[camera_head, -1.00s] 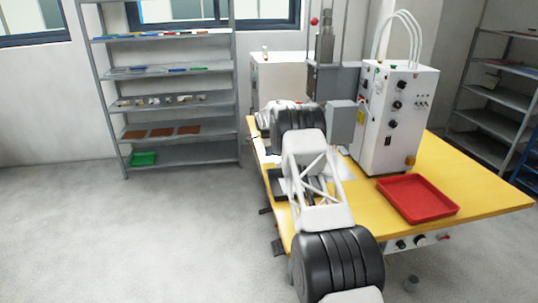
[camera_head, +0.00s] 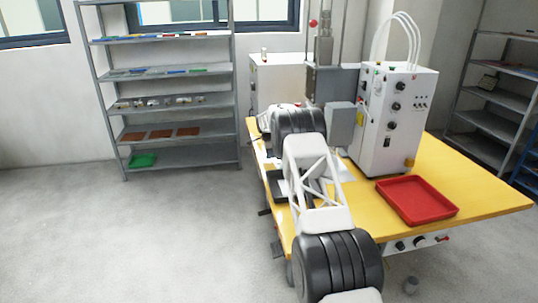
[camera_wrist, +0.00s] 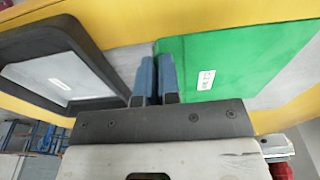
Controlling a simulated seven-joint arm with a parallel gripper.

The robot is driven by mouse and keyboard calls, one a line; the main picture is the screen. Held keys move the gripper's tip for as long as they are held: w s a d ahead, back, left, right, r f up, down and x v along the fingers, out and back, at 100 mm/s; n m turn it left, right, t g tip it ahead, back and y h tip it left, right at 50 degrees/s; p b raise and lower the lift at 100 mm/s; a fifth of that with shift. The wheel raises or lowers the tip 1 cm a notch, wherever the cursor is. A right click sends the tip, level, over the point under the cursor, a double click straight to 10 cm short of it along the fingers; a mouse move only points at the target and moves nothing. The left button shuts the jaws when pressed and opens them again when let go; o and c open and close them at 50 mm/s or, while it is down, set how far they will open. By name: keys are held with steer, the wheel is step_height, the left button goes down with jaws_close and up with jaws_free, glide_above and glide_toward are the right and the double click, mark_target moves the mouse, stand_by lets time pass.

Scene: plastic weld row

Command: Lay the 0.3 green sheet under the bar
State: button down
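The green sheet (camera_wrist: 235,65) fills the right half of the wrist view, face toward the camera, with a small white label. A pale grey surface shows around it. My gripper (camera_wrist: 157,62) has two blue fingers close together at the sheet's left edge; the right finger overlaps that edge. A narrow gap seems to lie between them, but whether they pinch the sheet is unclear. In the head view my arm hides the gripper and the sheet. The grey welding machine head (camera_head: 334,85) stands behind my arm; I cannot make out the bar.
A dark-framed tray (camera_wrist: 60,70) with a labelled pale inside lies left of the fingers. The yellow table (camera_head: 470,190) carries a red tray (camera_head: 417,200) and a white control box (camera_head: 392,125). A shelf rack (camera_head: 165,108) stands at the left wall.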

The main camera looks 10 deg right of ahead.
steer(key=shift+d+f, duration=0.4)
steer(key=shift+d, duration=0.3)
steer(key=shift+d+f, duration=0.4)
steer(key=shift+d, duration=0.25)
steer(key=shift+d+f, duration=0.4)
steer(key=shift+d, duration=0.3)
steer(key=shift+d+f, duration=0.15)
steer(key=shift+d, duration=5.7)
steer(key=shift+f, duration=1.1)
steer(key=shift+f, duration=0.1)
steer(key=c, duration=1.3)
jaws_free()
steer(key=shift+o, duration=0.2)
steer(key=shift+r, duration=0.25)
steer(key=shift+r, duration=1.3)
